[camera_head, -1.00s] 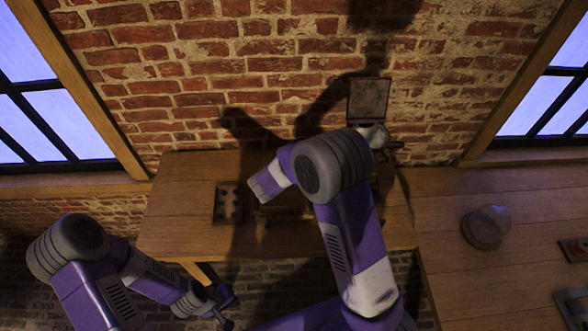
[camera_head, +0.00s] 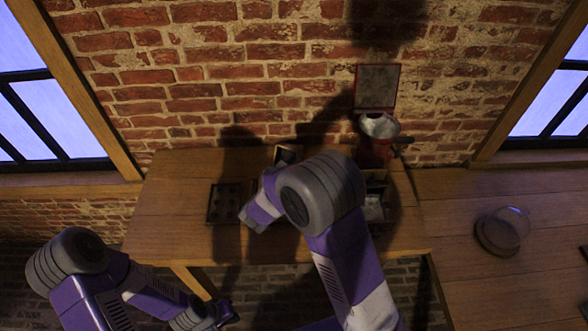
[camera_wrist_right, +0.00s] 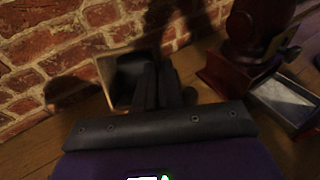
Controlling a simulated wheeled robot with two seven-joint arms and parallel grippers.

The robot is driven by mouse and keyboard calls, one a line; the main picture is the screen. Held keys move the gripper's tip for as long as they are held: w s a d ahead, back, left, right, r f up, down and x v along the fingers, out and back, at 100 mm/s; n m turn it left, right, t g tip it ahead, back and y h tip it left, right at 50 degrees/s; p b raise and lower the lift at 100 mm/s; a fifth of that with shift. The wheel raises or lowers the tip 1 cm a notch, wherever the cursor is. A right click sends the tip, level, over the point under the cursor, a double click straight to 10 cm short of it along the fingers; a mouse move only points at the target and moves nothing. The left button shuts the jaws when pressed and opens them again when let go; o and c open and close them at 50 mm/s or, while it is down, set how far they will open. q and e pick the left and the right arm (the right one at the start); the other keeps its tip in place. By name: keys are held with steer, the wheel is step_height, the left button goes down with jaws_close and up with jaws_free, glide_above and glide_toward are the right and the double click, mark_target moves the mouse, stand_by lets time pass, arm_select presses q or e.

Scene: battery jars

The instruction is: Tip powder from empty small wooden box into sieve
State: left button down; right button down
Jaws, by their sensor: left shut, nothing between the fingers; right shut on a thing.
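A small wooden box (camera_wrist_right: 103,80) with a pale rim and dark inside is held in my right gripper (camera_wrist_right: 158,88), whose dark fingers are shut on it. The box is tilted, its opening partly toward the right wrist camera; I cannot tell whether powder is inside. In the head view the box (camera_head: 287,153) shows above the table's back edge, just beyond my right arm, which hides the right gripper. My left gripper (camera_head: 222,315) is shut and empty, low in front of the table. I cannot make out a sieve; my right arm hides the table's middle.
A dark red mill (camera_head: 375,147) with a metal bowl (camera_head: 380,125) and crank stands right of the box. Its open drawer (camera_wrist_right: 285,102) holds something pale. A dark tray with round hollows (camera_head: 226,203) lies left. The brick wall is close behind.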

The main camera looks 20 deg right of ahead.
steer(key=t+h+b, duration=0.1)
steer(key=t+b, duration=0.1)
steer(key=b, duration=0.2)
steer(key=s+a+f+t+h+b, duration=0.1)
steer(key=h+b, duration=0.1)
steer(key=b, duration=0.2)
steer(key=t+h+b, duration=0.2)
steer(key=b, duration=0.2)
steer(key=shift+s+a+f+t, duration=0.2)
steer(key=shift+s+f+t, duration=0.05)
steer(key=shift+f+t, duration=0.1)
stand_by(0.4)
